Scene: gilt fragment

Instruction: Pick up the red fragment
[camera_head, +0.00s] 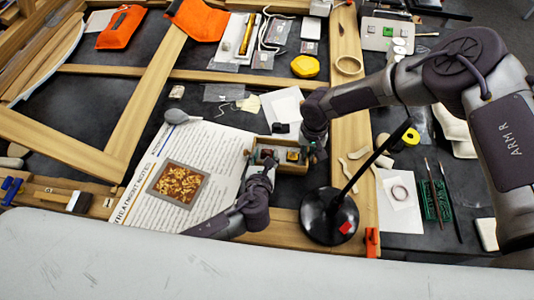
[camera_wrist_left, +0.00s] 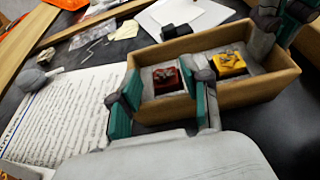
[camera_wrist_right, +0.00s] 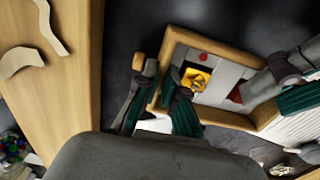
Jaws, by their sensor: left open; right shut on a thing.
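The wooden box (camera_head: 292,170) has compartments and sits on the dark table; its front wall shows in the left wrist view (camera_wrist_left: 235,93). The red fragment (camera_wrist_left: 167,78) lies in the compartment at its left end, and a yellow fragment (camera_wrist_left: 230,62) lies in the compartment to the right. My left gripper (camera_wrist_left: 163,108) is open at the left end of the box, its teal-padded fingers on either side of the red fragment, not seen touching it. My right gripper (camera_wrist_right: 155,108) is shut on the box's right end wall, one finger outside and one inside.
A printed sheet (camera_head: 140,210) with a framed gilt picture (camera_head: 178,185) lies left of the box. A black round lamp-like stand (camera_head: 328,217) is close at front right. Wooden frame bars (camera_head: 145,95) cross the table. A grey spoon-like tool (camera_head: 177,116) lies behind the sheet.

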